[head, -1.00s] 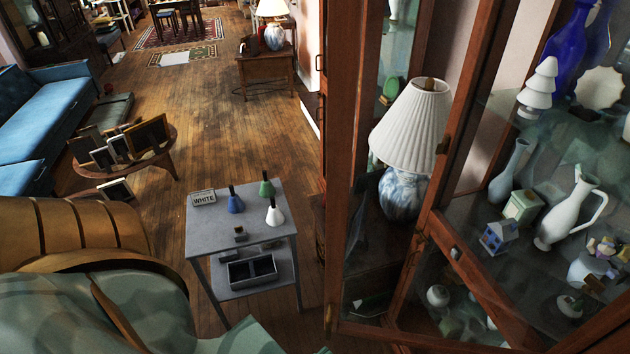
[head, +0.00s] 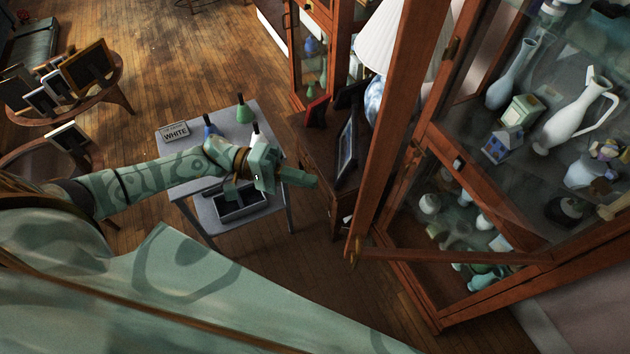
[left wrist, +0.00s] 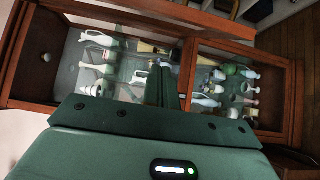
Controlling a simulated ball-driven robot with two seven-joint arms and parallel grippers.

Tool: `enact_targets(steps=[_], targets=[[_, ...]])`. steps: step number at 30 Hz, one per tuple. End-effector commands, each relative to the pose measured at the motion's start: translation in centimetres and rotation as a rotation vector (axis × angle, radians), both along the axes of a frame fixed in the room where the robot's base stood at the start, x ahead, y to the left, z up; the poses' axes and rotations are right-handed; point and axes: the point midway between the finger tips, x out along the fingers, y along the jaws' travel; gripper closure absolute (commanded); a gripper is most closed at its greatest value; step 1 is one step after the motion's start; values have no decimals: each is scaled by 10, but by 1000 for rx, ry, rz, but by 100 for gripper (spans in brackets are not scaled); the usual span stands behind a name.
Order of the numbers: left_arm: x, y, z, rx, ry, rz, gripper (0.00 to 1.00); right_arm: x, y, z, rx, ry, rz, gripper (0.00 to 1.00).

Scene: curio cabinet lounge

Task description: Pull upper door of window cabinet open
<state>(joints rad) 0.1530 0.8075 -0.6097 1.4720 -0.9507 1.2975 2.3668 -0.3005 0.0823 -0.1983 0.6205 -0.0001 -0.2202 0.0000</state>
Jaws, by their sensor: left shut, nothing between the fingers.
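The window cabinet (head: 437,322) stands at the right, with wooden frames and glass. Its upper door (head: 388,130) stands swung out toward me, and its bottom rail (head: 450,257) crosses in front of the lower part. Objects on the shelves and a lamp show past its frame. My left gripper (head: 305,179) is shut and empty, left of the door's free edge and apart from it in the picture. In the left wrist view its closed fingers (left wrist: 164,86) point toward the cabinet (left wrist: 188,75); whether they touch anything there I cannot tell. My right gripper is not in view.
A grey side table (head: 178,150) with small bells stands behind my left forearm. A lamp (head: 385,40) and a dark picture frame (head: 347,152) are behind the door. Vases such as a white jug (head: 575,118) fill the cabinet. Bare floor (head: 330,275) lies below the gripper.

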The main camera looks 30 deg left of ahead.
Motion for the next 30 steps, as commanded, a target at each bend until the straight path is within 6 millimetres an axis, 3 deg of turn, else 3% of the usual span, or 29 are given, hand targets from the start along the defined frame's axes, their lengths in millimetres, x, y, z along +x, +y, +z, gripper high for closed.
enact_targets(steps=[13, 21, 30], targets=[[15, -90, 3, -5, -4, 5, 100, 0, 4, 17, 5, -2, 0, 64], [-18, -102, 1, -2, -2, 5, 100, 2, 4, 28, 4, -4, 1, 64], [-23, -104, 0, -2, -4, 5, 100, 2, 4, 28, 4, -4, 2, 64]])
